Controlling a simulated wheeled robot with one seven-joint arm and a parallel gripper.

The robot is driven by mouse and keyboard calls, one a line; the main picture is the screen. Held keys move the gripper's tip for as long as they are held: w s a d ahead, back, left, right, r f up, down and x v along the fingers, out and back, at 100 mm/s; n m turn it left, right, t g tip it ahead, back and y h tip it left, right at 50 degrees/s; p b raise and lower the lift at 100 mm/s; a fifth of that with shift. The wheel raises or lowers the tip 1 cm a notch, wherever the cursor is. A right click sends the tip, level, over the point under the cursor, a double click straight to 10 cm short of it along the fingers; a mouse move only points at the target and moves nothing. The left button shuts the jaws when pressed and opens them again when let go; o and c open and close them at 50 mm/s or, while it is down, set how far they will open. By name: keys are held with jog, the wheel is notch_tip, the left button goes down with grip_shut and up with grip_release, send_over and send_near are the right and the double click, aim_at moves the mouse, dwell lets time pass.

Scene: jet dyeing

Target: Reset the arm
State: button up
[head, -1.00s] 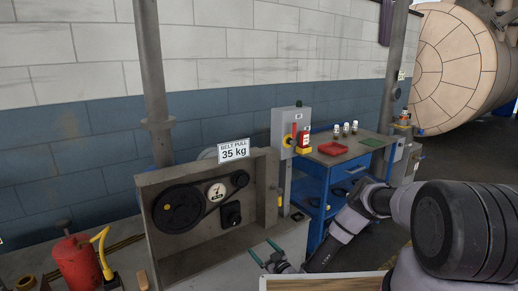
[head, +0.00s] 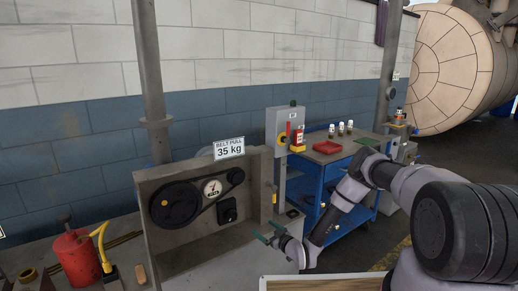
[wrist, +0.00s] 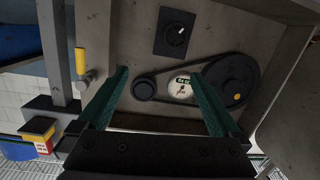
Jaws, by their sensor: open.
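My arm comes in from the lower right in the head view. My gripper (head: 266,231) is in front of the right end of the grey belt-drive box (head: 160,255). In the wrist view its two green fingers (wrist: 165,100) stand wide apart with nothing between them. Beyond them are the black belt and pulleys (wrist: 232,82), a small gauge (wrist: 181,88) and a black dial (wrist: 176,34), all apart from the fingers.
A "BELT PULL 35 kg" sign (head: 229,148) tops the box. A blue cart (head: 312,185) holds a red tray (head: 327,147) and several small jars. A grey switch box (head: 285,128) stands behind.

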jog(key=w+d+r+g+h, duration=0.1)
jog(key=w+d+r, duration=0.3)
jog(key=r, duration=0.5)
jog(key=w+d+r+g+h, duration=0.2)
jog(key=w+r, duration=0.4)
jog(key=r, duration=0.2)
jog(key=s+d+r+m+h, duration=0.15)
jog(key=d+r, duration=0.35)
jog(key=r, duration=0.6)
jog(key=s+d+r+m+h, duration=0.1)
jog(key=s+d+r+h, duration=0.2)
jog(key=r, duration=0.9)
jog(key=s+d+r+m+g+h, duration=0.1)
jog(key=s+d+r+m, duration=0.25)
jog(key=s+r, duration=0.5)
jog(key=s+d+r+m+g+h, duration=0.1)
jog(key=s+d+r+m, duration=0.1)
jog(key=s+d+r, duration=0.5)
jog(key=s+a+r+m+y, duration=0.1)
jog(key=s+r+m, duration=0.1)
jog(key=s, duration=1)
jog(key=s+a+r+m+g, duration=0.1)
jog(key=s+r+m, duration=0.1)
jog(key=s, duration=1)
jog(key=shift+a+r+m+y, duration=0.25)
jog(key=shift+r+m+y, duration=0.1)
jog(key=shift+r, duration=0.5)
